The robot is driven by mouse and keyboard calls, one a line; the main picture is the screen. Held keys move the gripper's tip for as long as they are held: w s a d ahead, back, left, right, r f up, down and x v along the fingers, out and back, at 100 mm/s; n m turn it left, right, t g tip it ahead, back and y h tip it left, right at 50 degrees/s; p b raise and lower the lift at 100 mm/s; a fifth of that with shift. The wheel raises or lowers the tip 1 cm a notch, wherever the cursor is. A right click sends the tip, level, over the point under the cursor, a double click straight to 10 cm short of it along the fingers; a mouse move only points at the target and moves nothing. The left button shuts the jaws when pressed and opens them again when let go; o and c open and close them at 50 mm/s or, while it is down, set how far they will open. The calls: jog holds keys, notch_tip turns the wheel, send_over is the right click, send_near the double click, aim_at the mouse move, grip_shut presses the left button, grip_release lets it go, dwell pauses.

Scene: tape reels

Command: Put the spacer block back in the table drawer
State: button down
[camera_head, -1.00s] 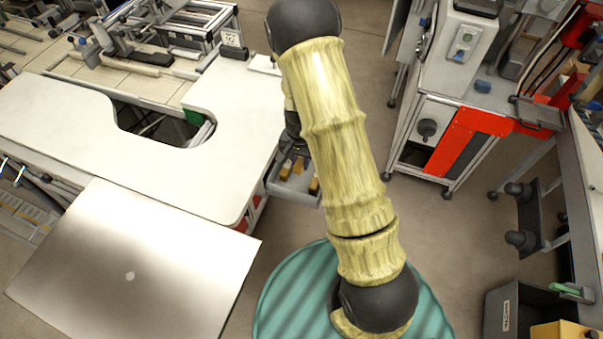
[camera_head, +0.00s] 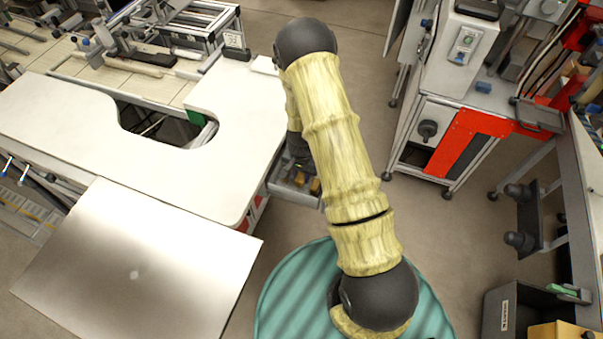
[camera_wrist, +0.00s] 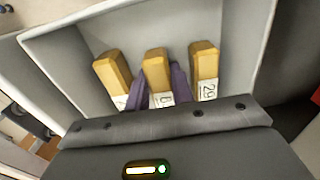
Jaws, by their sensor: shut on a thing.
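The table drawer (camera_head: 291,197) stands open at the right end of the white table; its pale grey inside also shows in the wrist view (camera_wrist: 240,45). My gripper (camera_wrist: 159,88) points down into it, its purple fingers shut on the middle yellow spacer block (camera_wrist: 157,68), which has a white number label partly hidden by the gripper. A similar block (camera_wrist: 113,72) is to its left, and another block (camera_wrist: 204,62), labelled 29, is to its right. Whether the held block touches the drawer floor cannot be told. In the head view my arm hides the fingers.
The white table (camera_head: 240,120) borders the drawer on the left. A grey metal plate (camera_head: 135,275) lies in front of it. A machine cabinet with a red panel (camera_head: 465,140) stands to the right, with open floor (camera_head: 440,240) between.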

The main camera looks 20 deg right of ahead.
aim_at(301, 175)
jog(key=shift+f+b, duration=0.3)
jog(key=c, duration=1.2)
grip_release()
jog(key=shift+r+p, duration=0.45)
jog(key=shift+r, duration=0.1)
notch_tip(301, 175, up, 12)
jog(key=b, duration=0.2)
jog(key=shift+f+b, duration=0.2)
jog(key=shift+b, duration=0.1)
